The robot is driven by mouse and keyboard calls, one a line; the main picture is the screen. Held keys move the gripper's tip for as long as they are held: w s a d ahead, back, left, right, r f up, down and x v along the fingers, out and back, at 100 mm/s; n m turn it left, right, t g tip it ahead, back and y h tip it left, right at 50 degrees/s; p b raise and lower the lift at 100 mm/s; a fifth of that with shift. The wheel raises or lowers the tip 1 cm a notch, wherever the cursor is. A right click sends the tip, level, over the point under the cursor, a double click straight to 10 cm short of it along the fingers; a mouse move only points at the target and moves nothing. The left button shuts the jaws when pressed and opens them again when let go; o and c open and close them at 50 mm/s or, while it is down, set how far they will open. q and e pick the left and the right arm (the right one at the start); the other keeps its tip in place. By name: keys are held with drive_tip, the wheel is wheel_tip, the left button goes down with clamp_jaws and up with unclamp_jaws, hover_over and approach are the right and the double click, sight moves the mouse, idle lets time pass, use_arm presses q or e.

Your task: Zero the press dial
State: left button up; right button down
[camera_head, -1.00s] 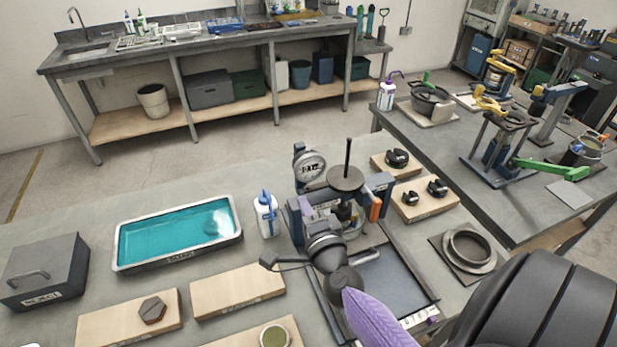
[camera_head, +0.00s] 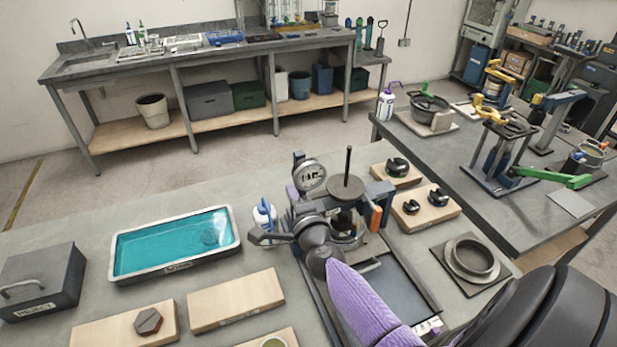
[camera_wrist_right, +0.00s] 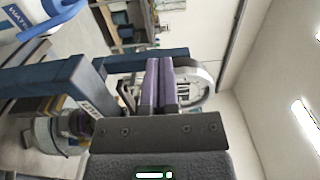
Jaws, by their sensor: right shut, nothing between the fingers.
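The press (camera_head: 347,192) stands on the grey bench with a flat round plate on a thin rod at its top. Its round white-faced dial (camera_head: 310,176) sits at its upper left; the reading is too small to tell. My right gripper (camera_head: 292,194) is shut and empty, its purple fingers just below and left of the dial, partly hidden by my wrist. In the right wrist view the closed fingers (camera_wrist_right: 158,85) stand in front of the dial (camera_wrist_right: 201,86) and cover part of it. I cannot tell whether they touch it. My left gripper is not in view.
A white-and-blue bottle (camera_head: 264,214) stands close left of the press. A teal-filled tray (camera_head: 175,267) lies further left, near a grey lidded box (camera_head: 42,285). Wooden blocks (camera_head: 425,212) with black parts and a ring on a plate (camera_head: 470,259) are to the right.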

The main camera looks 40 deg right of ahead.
drive_tip(key=shift+s+d+r, duration=0.1)
drive_tip(key=shift+d+r, duration=0.05)
drive_tip(key=shift+d, duration=0.1)
idle(0.5)
drive_tip(key=shift+r, duration=0.1)
drive_tip(key=shift+a+r+p, duration=0.1)
drive_tip(key=shift+r+p, duration=1.25)
drive_tip(key=shift+p, duration=0.4)
drive_tip(key=shift+a, duration=0.15)
drive_tip(key=v, duration=0.3)
drive_tip(key=p+v, duration=0.1)
drive_tip(key=v, duration=0.1)
drive_tip(key=shift+s+a, duration=0.3)
drive_tip(key=shift+a, duration=0.1)
